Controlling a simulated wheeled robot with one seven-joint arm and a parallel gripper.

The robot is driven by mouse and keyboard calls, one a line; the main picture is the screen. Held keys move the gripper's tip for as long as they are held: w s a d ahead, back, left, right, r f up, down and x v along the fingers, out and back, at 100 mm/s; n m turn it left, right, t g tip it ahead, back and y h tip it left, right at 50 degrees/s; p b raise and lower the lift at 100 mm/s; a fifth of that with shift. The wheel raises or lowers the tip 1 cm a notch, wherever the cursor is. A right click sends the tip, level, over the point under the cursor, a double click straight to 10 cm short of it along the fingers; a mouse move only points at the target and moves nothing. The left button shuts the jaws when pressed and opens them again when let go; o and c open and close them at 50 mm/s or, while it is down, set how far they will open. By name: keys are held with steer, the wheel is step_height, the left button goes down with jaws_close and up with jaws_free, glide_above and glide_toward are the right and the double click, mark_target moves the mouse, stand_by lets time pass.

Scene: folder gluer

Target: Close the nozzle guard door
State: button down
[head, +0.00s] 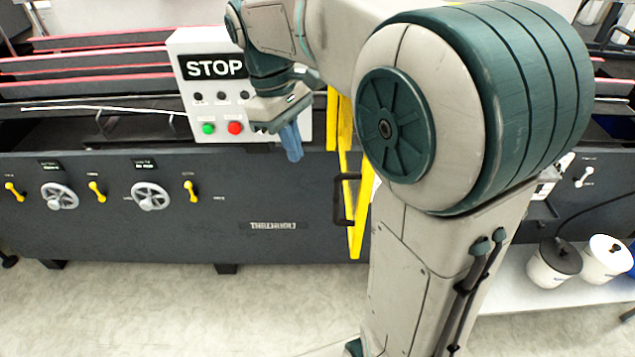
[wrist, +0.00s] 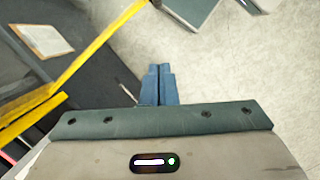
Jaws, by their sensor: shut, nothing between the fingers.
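The nozzle guard door is a yellow frame (head: 357,238) with a dark handle (head: 339,200), in the middle of the head view. It looks swung out from the machine front, and my arm hides part of it. Its yellow bars (wrist: 88,58) also cross the left of the wrist view. My gripper (head: 292,150) is shut and empty, with its blue fingers pointing down to the left of the door, apart from it. In the wrist view the closed fingers (wrist: 158,82) show to the right of the yellow bars.
A control box (head: 215,85) with a STOP sign and buttons stands just behind my gripper. Handwheels (head: 150,196) and yellow levers (head: 189,191) line the dark machine front. White buckets (head: 604,262) sit at the right. The floor (head: 170,300) in front is clear.

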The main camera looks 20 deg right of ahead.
steer(key=s+d+f+p, duration=0.2)
steer(key=s+d+f, duration=0.2)
steer(key=f, duration=0.4)
steer(key=shift+s+f, duration=0.35)
steer(key=shift+s, duration=0.15)
